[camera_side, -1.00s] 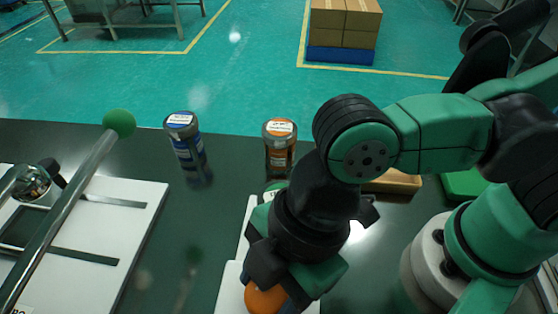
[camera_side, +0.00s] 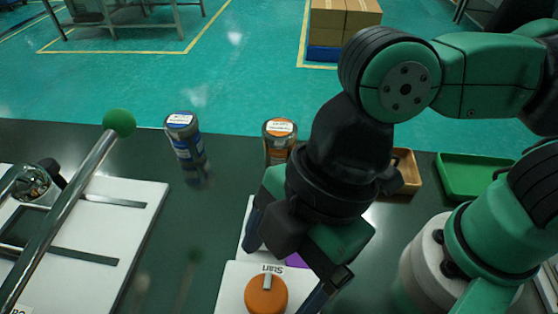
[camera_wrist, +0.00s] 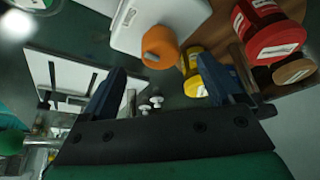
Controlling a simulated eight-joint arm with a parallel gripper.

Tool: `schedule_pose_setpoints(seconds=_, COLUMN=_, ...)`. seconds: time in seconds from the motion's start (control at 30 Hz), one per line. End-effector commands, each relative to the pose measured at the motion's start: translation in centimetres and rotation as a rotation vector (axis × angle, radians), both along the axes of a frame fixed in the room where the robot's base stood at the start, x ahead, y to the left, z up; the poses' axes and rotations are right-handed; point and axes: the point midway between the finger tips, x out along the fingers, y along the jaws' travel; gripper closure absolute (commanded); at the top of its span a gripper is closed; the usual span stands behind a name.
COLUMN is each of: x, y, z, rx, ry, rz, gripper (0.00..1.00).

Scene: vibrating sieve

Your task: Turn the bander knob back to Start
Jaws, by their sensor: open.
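The bander knob (camera_side: 266,294) is an orange round knob with a pale pointer bar on top. It sits on a white panel (camera_side: 232,286), and the bar points up at the printed word "Start" in the side view. It also shows as an orange knob in the wrist view (camera_wrist: 160,46). My gripper (camera_side: 285,268) is open and empty, raised above and behind the knob, with its fingers apart and clear of it. In the wrist view the two dark blue fingers (camera_wrist: 170,82) stand wide apart below the knob.
A blue-labelled jar (camera_side: 187,141) and an orange-labelled jar (camera_side: 279,140) stand at the back. A green tray (camera_side: 474,176) and a wooden tray (camera_side: 408,172) are at the right. A metal lever with a green ball (camera_side: 119,122) rises over a white board (camera_side: 140,215) at left.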

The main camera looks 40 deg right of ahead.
Motion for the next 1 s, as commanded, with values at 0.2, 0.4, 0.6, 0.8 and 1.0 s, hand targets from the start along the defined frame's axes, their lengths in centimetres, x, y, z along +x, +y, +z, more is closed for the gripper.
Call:
schedule_pose_setpoints(seconds=0.2, x=0.0, y=-0.6, z=1.4, rx=0.000, ry=0.000, rz=-0.001, gripper=0.14)
schedule_pose_setpoints(seconds=0.4, x=0.0, y=-0.7, z=1.6, rx=-0.001, ry=0.000, rz=-0.001, gripper=0.14)
schedule_pose_setpoints(seconds=0.6, x=0.3, y=-0.9, z=1.5, rx=0.001, ry=-0.001, rz=-0.023, gripper=0.14)
schedule_pose_setpoints(seconds=0.8, x=5.7, y=-5.3, z=1.0, rx=0.029, ry=-0.032, rz=-0.407, gripper=0.14)
schedule_pose_setpoints(seconds=1.0, x=11.6, y=-14.7, z=0.2, rx=0.096, ry=-0.096, rz=-1.027, gripper=0.14)
